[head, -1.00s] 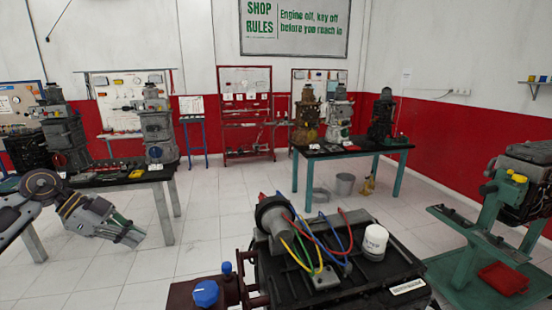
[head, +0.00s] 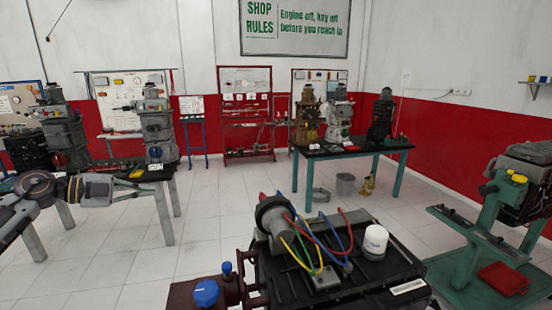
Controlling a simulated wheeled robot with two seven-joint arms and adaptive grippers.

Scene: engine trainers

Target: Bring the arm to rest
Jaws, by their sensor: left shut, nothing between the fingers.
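My left arm (head: 85,189) comes in from the left edge, and its forearm lies nearly level. My left gripper (head: 146,190) is at its end, pointing right, in front of the left workbench in the picture. My right gripper is not in view.
An engine trainer (head: 335,276) with coloured hoses, a white filter (head: 375,242) and a blue cap (head: 206,293) fills the front middle. A left bench (head: 166,172) and a teal-legged table (head: 377,156) carry engines. A green engine stand (head: 487,225) is at right. Open floor lies between.

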